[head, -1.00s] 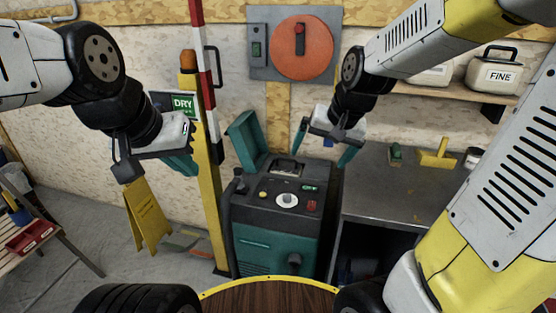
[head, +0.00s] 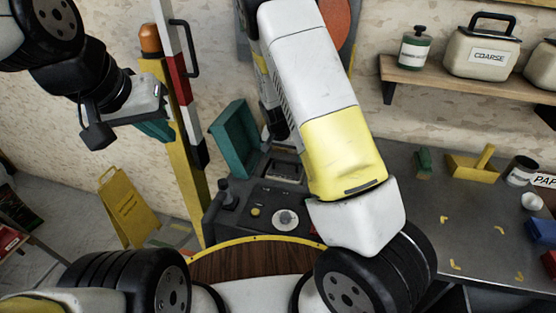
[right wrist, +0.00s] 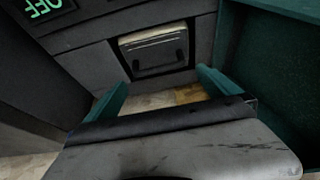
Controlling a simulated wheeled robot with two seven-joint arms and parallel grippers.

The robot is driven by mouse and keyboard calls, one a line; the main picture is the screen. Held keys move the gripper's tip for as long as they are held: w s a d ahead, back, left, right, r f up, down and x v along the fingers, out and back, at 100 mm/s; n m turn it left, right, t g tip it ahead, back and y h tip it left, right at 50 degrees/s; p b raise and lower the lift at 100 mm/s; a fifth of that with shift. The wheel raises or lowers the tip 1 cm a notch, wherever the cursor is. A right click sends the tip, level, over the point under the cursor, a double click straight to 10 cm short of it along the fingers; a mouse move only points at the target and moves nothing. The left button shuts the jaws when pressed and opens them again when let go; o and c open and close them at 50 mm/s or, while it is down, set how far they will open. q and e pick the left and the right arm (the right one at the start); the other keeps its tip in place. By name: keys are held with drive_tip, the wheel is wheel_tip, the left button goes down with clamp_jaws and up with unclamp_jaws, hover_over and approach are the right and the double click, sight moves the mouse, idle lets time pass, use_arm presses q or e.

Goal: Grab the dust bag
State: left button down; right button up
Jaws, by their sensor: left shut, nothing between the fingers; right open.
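The dust bag, a pale box-like piece with a dark handle, sits in the open top bay of the dark grey and teal machine (head: 235,205). It shows in the right wrist view (right wrist: 155,48) and partly in the head view (head: 284,170). My right gripper (right wrist: 162,88) is open and empty, its teal fingers apart with the bag's handle ahead between them, not touching it. In the head view my right arm hides this gripper. My left gripper (head: 157,131) is shut and empty, left of the yellow post, away from the machine.
The machine's teal lid (head: 235,140) stands open beside the bay. A yellow post (head: 180,150) and red-white barrier stand left of the machine. A metal bench (head: 450,220) with small items is on the right, under a shelf (head: 450,85) with canisters. A yellow floor sign (head: 128,205) stands left.

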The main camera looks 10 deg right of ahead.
sight(285, 162)
drive_tip(key=x, duration=0.6)
drive_tip(key=shift+d+f, duration=0.1)
drive_tip(key=shift+f, duration=0.3)
drive_tip(key=c, duration=1.7)
